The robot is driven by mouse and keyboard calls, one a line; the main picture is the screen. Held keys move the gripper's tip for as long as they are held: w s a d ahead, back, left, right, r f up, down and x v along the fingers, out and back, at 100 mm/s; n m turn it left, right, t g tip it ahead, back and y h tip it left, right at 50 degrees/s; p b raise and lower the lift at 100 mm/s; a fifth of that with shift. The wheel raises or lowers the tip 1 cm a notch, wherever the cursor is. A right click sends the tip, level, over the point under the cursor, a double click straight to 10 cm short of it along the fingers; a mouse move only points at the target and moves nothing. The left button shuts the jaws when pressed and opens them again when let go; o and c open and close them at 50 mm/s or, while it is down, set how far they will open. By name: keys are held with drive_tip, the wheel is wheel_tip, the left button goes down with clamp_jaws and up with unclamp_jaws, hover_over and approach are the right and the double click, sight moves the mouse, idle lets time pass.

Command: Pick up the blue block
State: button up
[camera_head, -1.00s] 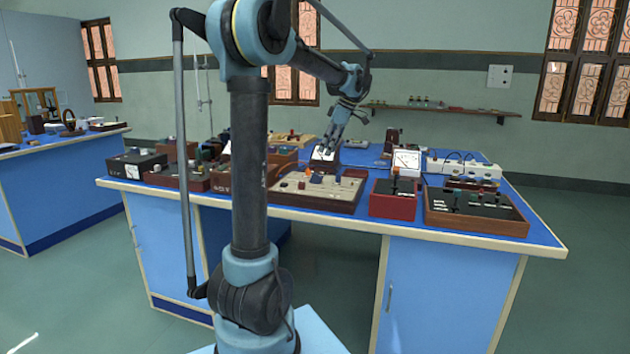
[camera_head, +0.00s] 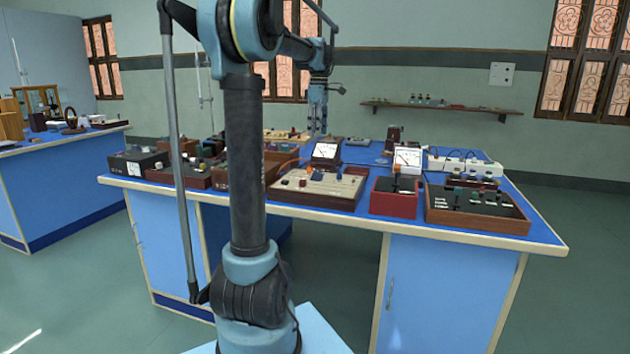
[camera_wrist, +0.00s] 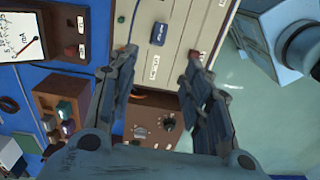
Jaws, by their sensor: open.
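The blue block (camera_wrist: 159,31) is a small dark blue piece lying on the cream panel of a board (camera_wrist: 183,15) at the top middle of the wrist view. The same board (camera_head: 340,187) lies near the front of the blue bench in the head view, where the block is too small to tell surely. My gripper (camera_wrist: 157,62) is open and empty, its fingers on either side of the view below the block. In the head view my gripper (camera_head: 317,132) points straight down, well above the bench, apart from the block.
A dial meter (camera_head: 326,152) stands behind the board. Brown instrument boxes crowd the left. The bench's right end (camera_head: 535,228) is clear.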

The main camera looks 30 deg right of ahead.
sight(317, 171)
wheel_tip(317, 171, down, 17)
drive_tip(key=shift+w+f, duration=0.1)
idle(0.8)
drive_tip(key=shift+c, duration=0.6)
clamp_jaws()
